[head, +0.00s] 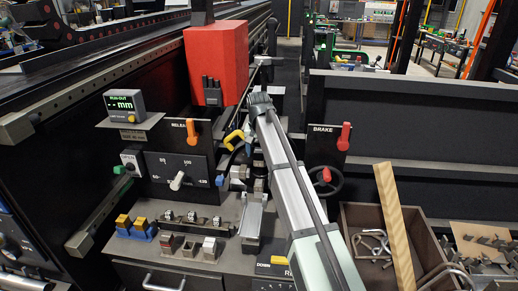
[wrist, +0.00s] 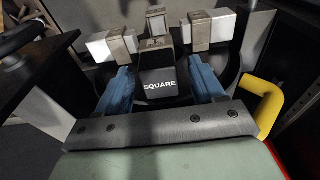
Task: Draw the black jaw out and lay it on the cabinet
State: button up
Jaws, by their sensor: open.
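In the wrist view my gripper (wrist: 158,52) is open, with its two blue fingers spread apart. A black block lettered SQUARE (wrist: 160,88) stands between the fingers, with a gap showing on each side. I take it for the black jaw, but I cannot tell for certain. A metal piece (wrist: 155,24) rises behind it. In the head view my arm covers much of the work spot, and my gripper is not clearly made out there. The cabinet (head: 228,209) has a grey top to the left of my arm.
Several small blocks (head: 140,224) stand on the cabinet's front left. A yellow handle (wrist: 265,103) is close to the right of my gripper. A red housing (head: 216,62) stands behind. A brown crate (head: 350,222) with hooks and a wooden plank (head: 394,220) is at the right.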

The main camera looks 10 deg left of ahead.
aim_at(259, 149)
jog(key=c, duration=1.2)
jog(key=o, duration=0.6)
jog(key=c, duration=0.6)
jog(key=shift+o, duration=0.2)
jog(key=shift+r, duration=2.1)
jog(key=shift+r, duration=2.35)
